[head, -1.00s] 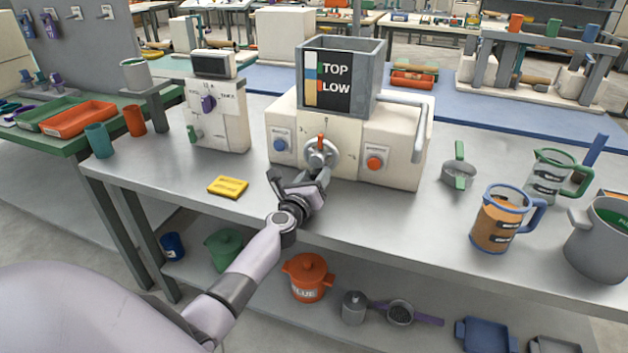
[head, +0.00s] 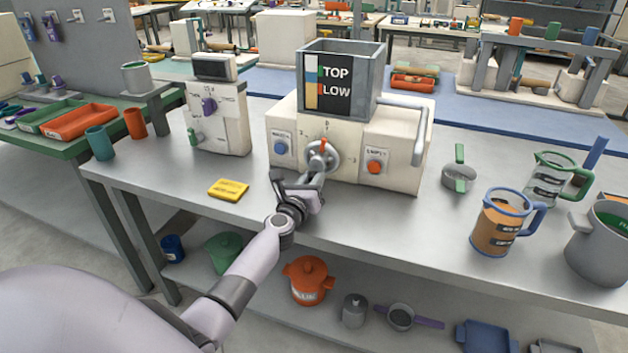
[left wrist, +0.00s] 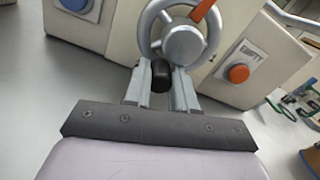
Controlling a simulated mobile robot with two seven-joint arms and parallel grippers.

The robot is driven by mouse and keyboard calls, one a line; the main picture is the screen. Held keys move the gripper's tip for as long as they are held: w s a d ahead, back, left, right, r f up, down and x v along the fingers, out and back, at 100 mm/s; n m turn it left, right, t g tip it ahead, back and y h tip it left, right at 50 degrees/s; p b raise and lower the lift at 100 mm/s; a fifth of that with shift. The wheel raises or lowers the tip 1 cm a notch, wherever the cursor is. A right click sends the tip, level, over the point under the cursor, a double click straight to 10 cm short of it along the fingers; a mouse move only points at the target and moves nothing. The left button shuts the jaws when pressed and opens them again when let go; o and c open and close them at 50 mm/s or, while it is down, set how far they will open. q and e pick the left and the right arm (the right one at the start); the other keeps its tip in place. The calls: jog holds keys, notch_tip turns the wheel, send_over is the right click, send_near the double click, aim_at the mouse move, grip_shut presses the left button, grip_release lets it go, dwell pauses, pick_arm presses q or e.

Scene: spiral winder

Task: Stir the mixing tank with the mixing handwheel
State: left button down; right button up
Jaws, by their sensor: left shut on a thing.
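The mixing handwheel (head: 332,155) is a grey wheel with an orange mark near its top, on the front of the cream machine (head: 395,155). The mixing tank (head: 366,85) is the grey open box on top, with a "TOP / LOW" plate and a coloured strip on its front. My left gripper (head: 317,176) is in front of the wheel's lower part. In the left wrist view, its fingers (left wrist: 160,88) are shut on the wheel's black handle (left wrist: 161,72), below the hub. The inside of the tank's bottom is hidden. My right gripper is not in view.
A blue button (head: 281,148) and an orange button (head: 375,167) flank the wheel. A yellow block (head: 229,189) lies on the table to the left. An orange-filled jug (head: 492,228), a green-handled strainer (head: 458,178) and a grey pot (head: 598,252) stand to the right.

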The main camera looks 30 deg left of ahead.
aim_at(306, 155)
pick_arm(q)
jog(key=m, duration=0.1)
jog(key=a+m, duration=0.1)
jog(key=m, duration=0.2)
jog(key=shift+s+a+r, duration=0.15)
jog(key=shift+s+r, duration=0.05)
jog(key=shift+r, duration=0.05)
jog(key=m, duration=0.1)
jog(key=m+p, duration=0.1)
jog(key=m, duration=0.1)
jog(key=a+r+m, duration=0.1)
jog(key=m, duration=0.1)
jog(key=shift+s, duration=0.1)
jog(key=m, duration=0.1)
jog(key=r+m+p, duration=0.1)
jog(key=m, duration=0.2)
jog(key=shift+s+a+r, duration=0.1)
jog(key=shift+a+r, duration=0.1)
jog(key=shift+a, duration=0.15)
jog(key=shift+r+m+p, duration=0.35)
jog(key=shift+m+p, duration=0.15)
jog(key=shift+m, duration=0.75)
jog(key=shift+r+m+p, duration=0.35)
jog(key=shift+m+p, duration=0.1)
jog(key=shift+m, duration=0.8)
jog(key=c, duration=0.9)
grip_release()
